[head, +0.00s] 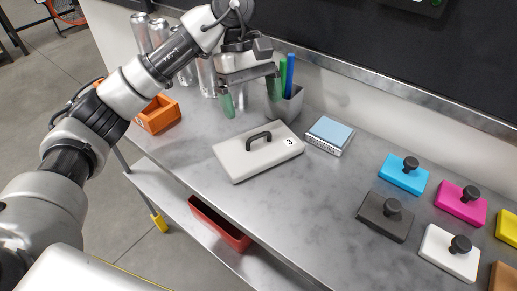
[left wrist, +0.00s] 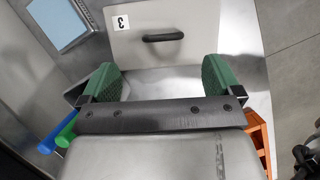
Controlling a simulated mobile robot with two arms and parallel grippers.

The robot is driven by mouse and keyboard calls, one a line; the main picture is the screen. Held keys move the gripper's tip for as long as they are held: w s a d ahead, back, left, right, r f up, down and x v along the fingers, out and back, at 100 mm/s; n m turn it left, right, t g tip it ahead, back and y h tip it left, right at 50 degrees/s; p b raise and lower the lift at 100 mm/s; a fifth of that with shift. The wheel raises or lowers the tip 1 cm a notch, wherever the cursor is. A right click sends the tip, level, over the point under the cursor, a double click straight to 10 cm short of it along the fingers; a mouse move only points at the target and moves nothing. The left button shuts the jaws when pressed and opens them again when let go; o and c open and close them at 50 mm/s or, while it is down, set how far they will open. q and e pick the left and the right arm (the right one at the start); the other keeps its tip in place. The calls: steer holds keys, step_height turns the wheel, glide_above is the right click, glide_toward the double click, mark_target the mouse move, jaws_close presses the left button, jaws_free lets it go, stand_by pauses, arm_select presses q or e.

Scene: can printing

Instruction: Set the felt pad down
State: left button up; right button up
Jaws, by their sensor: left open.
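My left gripper (head: 250,100) is open, with green finger pads wide apart and nothing between them. It hangs behind the off-white plate (head: 258,152), which has a dark handle and a "3" label and lies on the grey table. The left wrist view shows the fingers (left wrist: 158,80) apart, with the plate (left wrist: 195,35) beyond them. A light blue pad (head: 330,131) sits in a small pale box right of the plate, also in the left wrist view (left wrist: 60,20). I cannot tell which item is the felt pad. My right gripper is not in view.
A grey cup (head: 287,104) with green and blue pens stands close to my left gripper. Silver cans (head: 207,75) and an orange bin (head: 157,114) stand at the left. Knobbed blocks, including a cyan one (head: 404,175), fill the right. The front middle of the table is clear.

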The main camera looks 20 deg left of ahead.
mark_target(258, 132)
arm_select(q)
steer(key=shift+s+p+x, duration=0.15)
steer(key=shift+p+x, duration=0.05)
steer(key=shift+x, duration=1.55)
steer(key=shift+s+p+x, duration=0.1)
steer(key=shift+p+x, duration=0.1)
steer(key=shift+x, duration=1.5)
steer(key=shift+r, duration=0.1)
steer(key=c, duration=1.1)
